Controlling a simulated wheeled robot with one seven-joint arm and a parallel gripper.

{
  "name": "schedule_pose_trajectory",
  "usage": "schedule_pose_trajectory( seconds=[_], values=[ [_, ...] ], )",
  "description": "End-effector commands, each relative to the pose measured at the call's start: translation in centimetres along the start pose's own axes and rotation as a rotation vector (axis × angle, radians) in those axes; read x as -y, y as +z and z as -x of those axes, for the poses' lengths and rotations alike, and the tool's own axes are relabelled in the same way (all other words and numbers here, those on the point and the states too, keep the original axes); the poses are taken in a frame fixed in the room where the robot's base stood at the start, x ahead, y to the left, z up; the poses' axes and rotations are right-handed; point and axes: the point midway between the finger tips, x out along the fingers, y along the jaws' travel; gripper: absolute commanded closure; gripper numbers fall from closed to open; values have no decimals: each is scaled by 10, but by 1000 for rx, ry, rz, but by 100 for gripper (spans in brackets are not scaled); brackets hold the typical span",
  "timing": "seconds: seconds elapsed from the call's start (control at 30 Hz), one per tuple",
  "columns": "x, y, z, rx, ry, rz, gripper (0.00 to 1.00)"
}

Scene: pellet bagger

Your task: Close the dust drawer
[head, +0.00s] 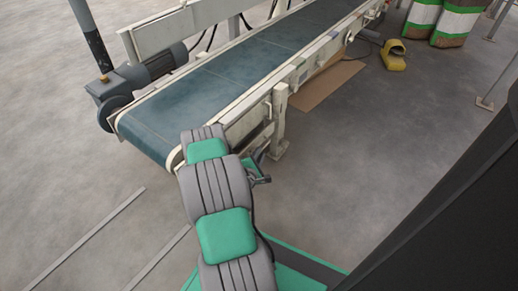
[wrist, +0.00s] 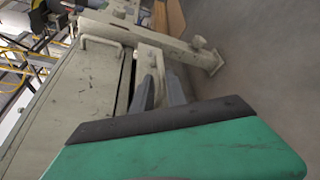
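My gripper (wrist: 160,78) points away from the wrist camera, its two grey fingers apart with a gap between them. In the head view my gripper (head: 263,180) is small, beside the near end of the conveyor, partly hidden by my arm. In the wrist view, a worn beige panel (wrist: 78,88) with a bar handle (wrist: 100,43) lies left of the fingers. It may be the dust drawer, but I cannot tell for sure, nor how far it stands out. A dark gap runs along its right edge. No contact between fingers and panel is clear.
The conveyor (head: 235,75) with its blue belt runs to the upper right, with a motor (head: 150,68) at its left side. A support leg (head: 279,120) stands by my gripper. A cardboard sheet (head: 320,83), a yellow pedal (head: 393,54) and bags (head: 455,22) lie beyond. Right floor is clear.

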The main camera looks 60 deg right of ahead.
Motion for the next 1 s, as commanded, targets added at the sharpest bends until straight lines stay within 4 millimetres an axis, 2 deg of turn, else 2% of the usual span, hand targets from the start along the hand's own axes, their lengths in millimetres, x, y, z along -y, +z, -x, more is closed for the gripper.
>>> schedule_pose_trajectory(
  seconds=[0.1,0.3,0.53,0.77,1.0],
  values=[
    [4,1,-25,5,-1,-5,82],
    [2,0,-46,2,0,-2,82],
    [0,-1,-47,-2,1,0,82],
    [-1,-2,-47,-2,1,0,100],
    [-1,-2,-47,-2,1,0,100]
  ],
)
